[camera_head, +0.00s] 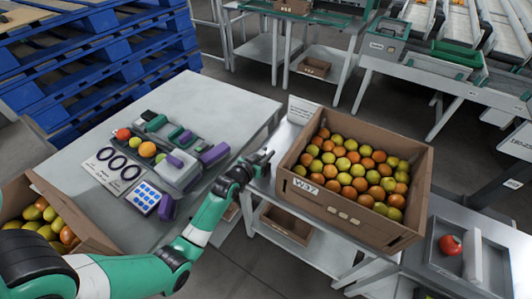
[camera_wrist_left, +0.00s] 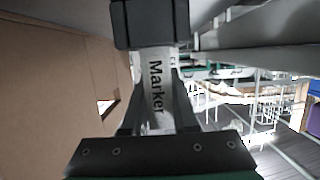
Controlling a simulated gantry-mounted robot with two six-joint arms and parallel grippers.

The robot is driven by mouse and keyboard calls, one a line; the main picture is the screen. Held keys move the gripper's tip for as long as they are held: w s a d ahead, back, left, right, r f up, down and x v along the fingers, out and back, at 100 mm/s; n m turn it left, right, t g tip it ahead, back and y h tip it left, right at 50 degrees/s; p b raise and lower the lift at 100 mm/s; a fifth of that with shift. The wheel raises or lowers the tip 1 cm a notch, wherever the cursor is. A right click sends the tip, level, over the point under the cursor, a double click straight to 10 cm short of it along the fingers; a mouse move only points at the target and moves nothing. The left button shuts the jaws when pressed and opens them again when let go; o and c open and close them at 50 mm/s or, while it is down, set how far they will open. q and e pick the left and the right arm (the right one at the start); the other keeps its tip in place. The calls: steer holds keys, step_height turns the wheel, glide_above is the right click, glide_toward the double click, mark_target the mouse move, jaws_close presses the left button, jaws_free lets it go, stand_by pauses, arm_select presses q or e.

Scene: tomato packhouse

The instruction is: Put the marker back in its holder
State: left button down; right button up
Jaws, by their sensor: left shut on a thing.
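My left gripper (camera_head: 258,163) is at the left side of the cardboard box of tomatoes, beyond the grey table's right edge. In the left wrist view the gripper (camera_wrist_left: 157,105) is shut on the marker (camera_wrist_left: 156,75), a pale body with the word "Marker" and a thick black end (camera_wrist_left: 145,22). In the head view the marker is too small and dark to make out clearly. I cannot pick out its holder for certain. My right gripper is not in view.
The cardboard box (camera_head: 318,199) of red and yellow tomatoes stands close right of the gripper. A white sign (camera_head: 302,110) stands behind it. The grey table (camera_head: 215,100) holds a grey tray, purple and green items, and a blue-squared card (camera_head: 146,197). Its far part is clear.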

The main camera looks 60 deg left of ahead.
arm_select(q)
steer(key=shift+f, duration=0.1)
steer(key=c, duration=0.6)
jaws_free()
steer(key=c, duration=0.3)
step_height(320, 180, up, 7)
steer(key=p, duration=0.7)
